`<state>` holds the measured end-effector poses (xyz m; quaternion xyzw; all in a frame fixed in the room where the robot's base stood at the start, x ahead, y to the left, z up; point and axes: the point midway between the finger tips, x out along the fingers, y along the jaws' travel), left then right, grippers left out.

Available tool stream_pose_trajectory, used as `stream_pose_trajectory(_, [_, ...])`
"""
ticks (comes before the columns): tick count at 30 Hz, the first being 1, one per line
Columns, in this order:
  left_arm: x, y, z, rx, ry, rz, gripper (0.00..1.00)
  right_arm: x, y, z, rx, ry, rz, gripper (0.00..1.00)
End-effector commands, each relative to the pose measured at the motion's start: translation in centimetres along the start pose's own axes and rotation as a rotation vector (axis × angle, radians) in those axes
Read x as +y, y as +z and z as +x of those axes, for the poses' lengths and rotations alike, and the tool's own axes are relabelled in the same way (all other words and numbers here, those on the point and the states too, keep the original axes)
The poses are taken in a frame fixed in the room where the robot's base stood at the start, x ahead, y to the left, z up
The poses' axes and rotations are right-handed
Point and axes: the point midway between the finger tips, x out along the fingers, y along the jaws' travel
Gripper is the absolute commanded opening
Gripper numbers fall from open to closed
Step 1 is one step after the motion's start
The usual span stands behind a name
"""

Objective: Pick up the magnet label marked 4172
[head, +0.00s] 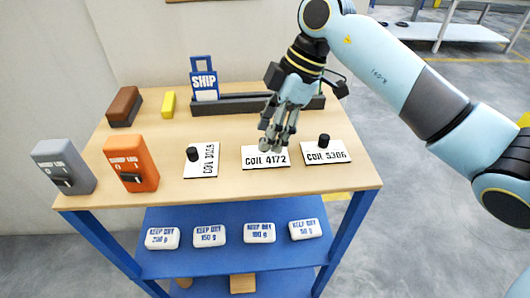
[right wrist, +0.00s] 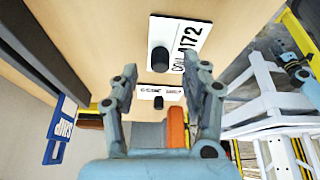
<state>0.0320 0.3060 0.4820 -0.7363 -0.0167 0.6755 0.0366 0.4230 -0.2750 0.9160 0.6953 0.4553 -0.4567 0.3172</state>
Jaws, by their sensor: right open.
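The white magnet label marked COIL 4172 (head: 266,160) lies flat on the wooden tabletop, between two other labels. In the right wrist view the 4172 label (right wrist: 187,28) shows with a round black knob (right wrist: 160,58) on it. My right gripper (head: 274,142) points down over this label, and its fingers hide the knob in the head view. In the right wrist view my right gripper (right wrist: 167,74) is open, with nothing between its fingers; the knob appears just beyond the fingertips. My left gripper is not in view.
Label 5306 (head: 333,156) lies to the right and another knobbed label (head: 208,165) to the left. A dark rail (head: 235,106) and blue SHIP holder (head: 204,82) stand behind. Orange (head: 131,170) and grey (head: 61,160) boxes stand left. KEEP DRY packs (head: 209,237) lie on the lower shelf.

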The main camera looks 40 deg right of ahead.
Motion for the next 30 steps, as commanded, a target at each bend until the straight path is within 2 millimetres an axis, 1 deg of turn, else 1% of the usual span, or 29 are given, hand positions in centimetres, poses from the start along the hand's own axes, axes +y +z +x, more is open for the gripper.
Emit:
stream_pose_trajectory(1, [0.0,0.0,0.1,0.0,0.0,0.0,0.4,-0.1,-0.1,0.8,0.003,-0.002,0.001,0.47])
stream_pose_trajectory(4, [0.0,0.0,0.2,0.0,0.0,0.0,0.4,0.0,0.0,1.7,0.002,0.0,0.0,0.47])
stream_pose_trajectory(11, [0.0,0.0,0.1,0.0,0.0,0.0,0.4,0.0,0.0,1.8,0.001,0.001,-0.002,0.47])
stream_pose_trajectory(14, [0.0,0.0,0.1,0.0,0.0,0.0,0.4,0.0,0.0,1.8,0.001,0.001,-0.002,0.36])
stream_pose_trajectory(22, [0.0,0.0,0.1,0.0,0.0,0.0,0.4,0.0,0.0,1.8,0.001,0.001,-0.002,0.01])
stream_pose_trajectory(30, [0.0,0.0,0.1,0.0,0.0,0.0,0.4,0.0,0.0,1.8,0.001,0.001,-0.002,0.0])
